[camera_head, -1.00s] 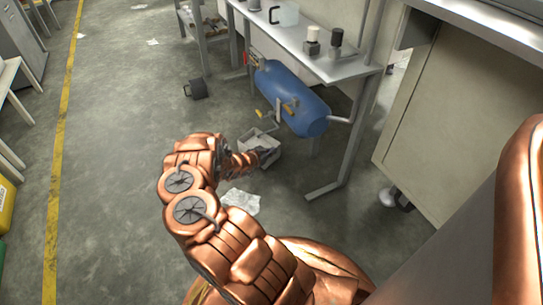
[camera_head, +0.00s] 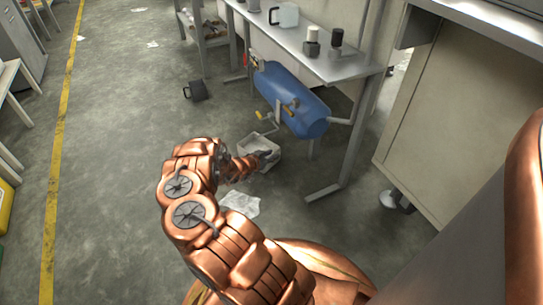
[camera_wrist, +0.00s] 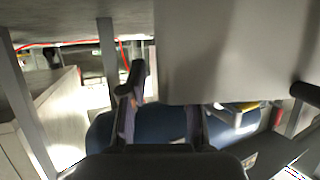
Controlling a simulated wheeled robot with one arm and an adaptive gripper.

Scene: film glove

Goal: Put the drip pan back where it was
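The drip pan looks like a pale grey, open, box-shaped tray (camera_head: 271,142) below the blue tank in the head view. My gripper (camera_head: 266,156) reaches over its near side, with its dark tip overlapping the pan. Whether the pan rests on the floor or is slightly raised is unclear. In the wrist view, one dark finger (camera_wrist: 132,85) shows beside a large plain grey panel (camera_wrist: 225,50), which may be the pan close up. The panel seems to cover the other fingertip. I cannot tell if the fingers are closed on it.
The blue tank (camera_head: 290,98) with its yellow-handled valve hangs close above the pan, beside a metal bench (camera_head: 318,62) with legs. White paper (camera_head: 240,203) lies on the floor near my arm. A dark container (camera_head: 196,91) stands further back. Open floor is at left.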

